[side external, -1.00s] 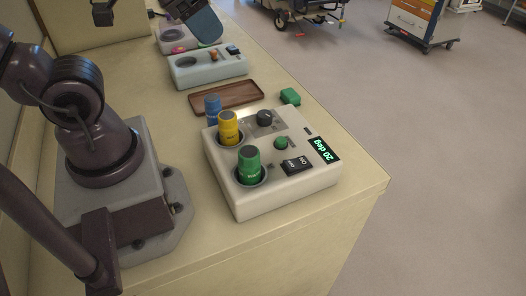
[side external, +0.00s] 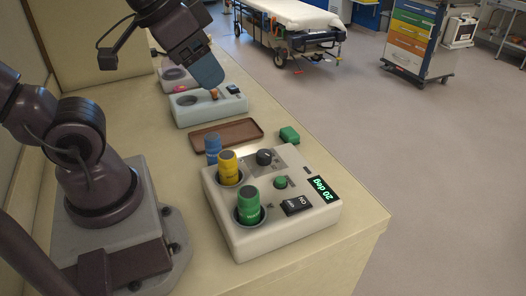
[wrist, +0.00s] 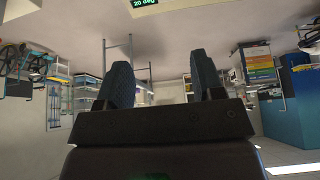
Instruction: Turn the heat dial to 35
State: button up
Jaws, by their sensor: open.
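The heat dial (side external: 264,157) is a small dark knob on a grey plate on top of the white device (side external: 285,235). The device's green display (side external: 323,189) reads 20 deg; it also shows at the top edge of the wrist view (wrist: 145,3). My gripper (side external: 209,84) is above the far end of the bench, over a second pale unit, well away from the dial. In the wrist view my gripper's two dark fingers (wrist: 162,88) stand apart with nothing between them. The dial is not visible in the wrist view.
Green, yellow (side external: 228,168) and blue (side external: 213,148) cylinders stand by the dial. A black ON switch (side external: 297,205) and green button (side external: 281,182) are on the device. A brown tray (side external: 227,136), green block (side external: 289,135) and pale unit (side external: 208,107) lie beyond. The bench's right edge is close.

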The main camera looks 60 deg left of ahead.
jog(key=m+g, duration=0.5)
jog(key=m, duration=0.2)
send_near(263, 153)
jog(key=f, duration=1)
jog(key=shift+w, duration=0.25)
jog(key=shift+c, duration=0.3)
jog(key=shift+r+y, duration=0.1)
jog(key=shift+y, duration=0.2)
jog(key=c, duration=0.9)
